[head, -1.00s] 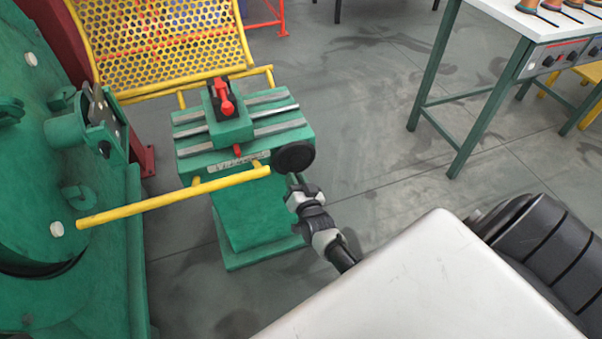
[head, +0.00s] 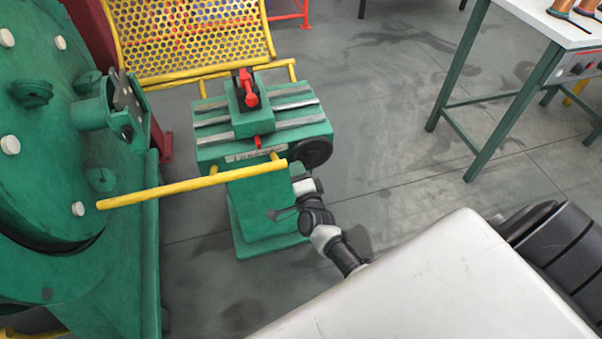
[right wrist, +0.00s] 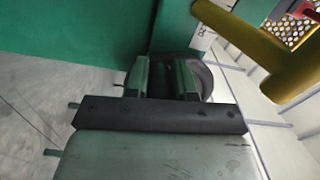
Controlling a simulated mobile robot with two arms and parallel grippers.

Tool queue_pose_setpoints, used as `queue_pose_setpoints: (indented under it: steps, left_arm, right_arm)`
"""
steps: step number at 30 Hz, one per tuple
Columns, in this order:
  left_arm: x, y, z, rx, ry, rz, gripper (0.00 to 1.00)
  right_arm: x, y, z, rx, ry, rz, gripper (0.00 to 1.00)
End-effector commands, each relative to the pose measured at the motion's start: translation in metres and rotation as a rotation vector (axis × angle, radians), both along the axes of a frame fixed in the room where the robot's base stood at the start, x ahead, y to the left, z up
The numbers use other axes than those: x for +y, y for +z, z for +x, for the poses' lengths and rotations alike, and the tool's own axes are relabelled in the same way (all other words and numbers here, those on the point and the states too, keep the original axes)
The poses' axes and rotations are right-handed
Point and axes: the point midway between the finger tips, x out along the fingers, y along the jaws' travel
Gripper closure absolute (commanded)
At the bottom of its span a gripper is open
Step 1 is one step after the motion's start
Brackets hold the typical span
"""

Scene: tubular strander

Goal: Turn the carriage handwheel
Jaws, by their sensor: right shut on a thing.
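The carriage handwheel (head: 312,152) is a black disc on the right side of the green carriage (head: 262,140) in the head view. In the right wrist view, the wheel's dark rounded edge (right wrist: 206,76) shows behind and to the right of my fingers. My right gripper (head: 303,174) is at the wheel's lower side in the head view, its fingertips small and hard to make out. In the right wrist view, the right gripper (right wrist: 162,80) is shut on part of the handwheel; the gripped part is mostly hidden between the fingers. My left gripper is not in view.
A yellow bar (head: 190,185) runs across in front of the carriage; a yellow rail also shows close in the right wrist view (right wrist: 255,55). The large green machine (head: 50,130) stands at left, a yellow mesh guard (head: 190,38) behind. Floor to the right is clear up to a table (head: 500,90).

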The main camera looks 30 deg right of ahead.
Motion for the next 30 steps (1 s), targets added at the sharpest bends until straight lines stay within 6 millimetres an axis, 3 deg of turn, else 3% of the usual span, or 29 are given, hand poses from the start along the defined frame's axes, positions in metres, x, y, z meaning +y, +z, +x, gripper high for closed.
queue_pose_setpoints:
  steps: [15, 30]
  left_arm:
    - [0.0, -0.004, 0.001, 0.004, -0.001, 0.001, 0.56]
    - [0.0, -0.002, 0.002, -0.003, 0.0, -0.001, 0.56]
  right_arm:
    - [0.006, 0.019, 0.001, -0.084, 0.001, 0.363, 0.99]
    - [0.006, 0.024, 0.001, -0.106, 0.0, 0.449, 0.99]
